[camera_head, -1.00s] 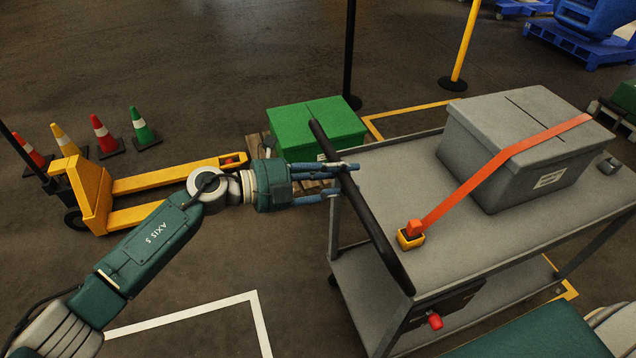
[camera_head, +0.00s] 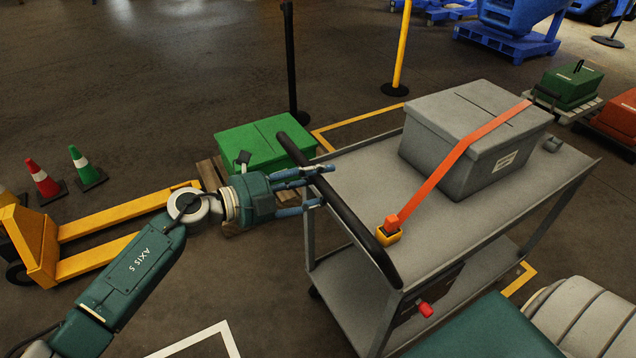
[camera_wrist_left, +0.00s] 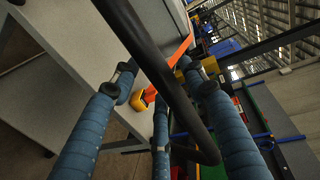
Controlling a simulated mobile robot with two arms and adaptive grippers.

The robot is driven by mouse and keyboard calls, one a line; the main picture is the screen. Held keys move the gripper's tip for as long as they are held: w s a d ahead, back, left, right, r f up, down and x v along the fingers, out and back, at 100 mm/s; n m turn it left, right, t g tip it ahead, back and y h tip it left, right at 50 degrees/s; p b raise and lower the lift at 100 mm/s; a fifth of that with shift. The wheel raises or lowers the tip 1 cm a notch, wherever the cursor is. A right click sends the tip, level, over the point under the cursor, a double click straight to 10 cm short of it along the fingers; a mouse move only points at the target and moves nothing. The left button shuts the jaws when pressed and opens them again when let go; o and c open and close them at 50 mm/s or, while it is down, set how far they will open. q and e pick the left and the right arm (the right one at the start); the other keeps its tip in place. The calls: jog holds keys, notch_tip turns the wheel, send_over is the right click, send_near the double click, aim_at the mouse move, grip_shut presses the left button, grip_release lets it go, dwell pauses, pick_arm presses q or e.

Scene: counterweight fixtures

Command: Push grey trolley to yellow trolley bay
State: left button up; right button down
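The grey trolley (camera_head: 360,170) stands upright at the centre right of the head view, a grey lidded box strapped on its top shelf. Its black push handle (camera_head: 350,222) is at the left end. My left gripper (camera_head: 327,188) is at this handle, with the bar between its fingers. In the left wrist view the handle (camera_wrist_left: 160,75) crosses between the spread blue fingers, with gaps visible beside it. Yellow floor lines of a bay (camera_head: 362,125) show behind the trolley, and a yellow corner (camera_head: 524,278) shows at its lower right. The trolley hides the rest. My right gripper is out of view.
A green box (camera_head: 262,145) on a pallet and a yellow pallet truck (camera_head: 110,225) stand left of the trolley. Cones (camera_head: 85,168), a black post (camera_head: 291,60) and a yellow post (camera_head: 402,45) stand further back. A white floor line (camera_head: 225,335) lies at the bottom.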

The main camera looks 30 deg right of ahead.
pick_arm(q)
jog(key=shift+a, duration=0.55)
jog(key=a+r, duration=0.2)
jog(key=a, duration=0.8)
jog(key=shift+a+r, duration=0.15)
jog(key=shift+a, duration=0.2)
